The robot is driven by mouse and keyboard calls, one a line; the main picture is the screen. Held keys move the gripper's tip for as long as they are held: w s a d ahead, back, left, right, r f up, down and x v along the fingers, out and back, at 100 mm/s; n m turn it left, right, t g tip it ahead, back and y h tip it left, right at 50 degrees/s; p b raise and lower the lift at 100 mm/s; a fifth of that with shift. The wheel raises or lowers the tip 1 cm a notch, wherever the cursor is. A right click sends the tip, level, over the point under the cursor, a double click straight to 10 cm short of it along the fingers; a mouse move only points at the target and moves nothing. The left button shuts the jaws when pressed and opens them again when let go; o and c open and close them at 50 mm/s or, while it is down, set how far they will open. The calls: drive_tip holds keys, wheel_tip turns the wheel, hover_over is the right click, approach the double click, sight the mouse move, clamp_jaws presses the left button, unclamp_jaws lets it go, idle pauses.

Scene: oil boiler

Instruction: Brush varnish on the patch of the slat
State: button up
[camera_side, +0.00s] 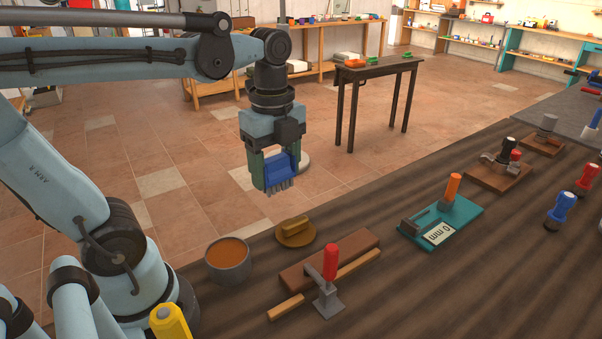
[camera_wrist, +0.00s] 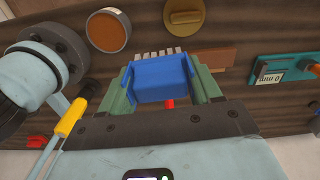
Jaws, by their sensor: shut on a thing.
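My gripper (camera_side: 274,172) is shut on a blue brush (camera_side: 284,168) with pale grey bristles pointing down. It holds the brush in the air, well above the bench; the brush also shows in the wrist view (camera_wrist: 160,80). A round grey pot of brown-orange varnish (camera_side: 228,254) stands on the bench, left of the brush in the wrist view (camera_wrist: 108,31). A thin light-wood slat (camera_side: 288,307) lies along a brown wooden block (camera_side: 312,270), under a red-handled clamp (camera_side: 330,265). The clamp hides the slat's middle. I cannot make out the patch.
A mustard-coloured round lid with a grip (camera_side: 295,232) lies between pot and block. A teal fixture marked "0 mm" (camera_side: 440,222) with an orange handle sits farther right. A yellow-handled tool (camera_side: 170,322) stands near my base. Bare bench lies in front of the clamp.

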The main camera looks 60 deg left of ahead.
drive_tip(key=s+a+f, duration=0.2)
drive_tip(key=s+f, duration=0.3)
drive_tip(key=s, duration=0.5)
drive_tip(key=shift+s+d+f, duration=0.1)
drive_tip(key=shift+s+f, duration=0.05)
drive_tip(key=shift+f, duration=1.35)
drive_tip(key=shift+s+d+f, duration=0.1)
drive_tip(key=shift+f, duration=1.4)
drive_tip(key=shift+f, duration=0.6)
wheel_tip(320, 180, up, 7)
idle(0.5)
drive_tip(key=shift+w+r, duration=0.1)
idle(0.4)
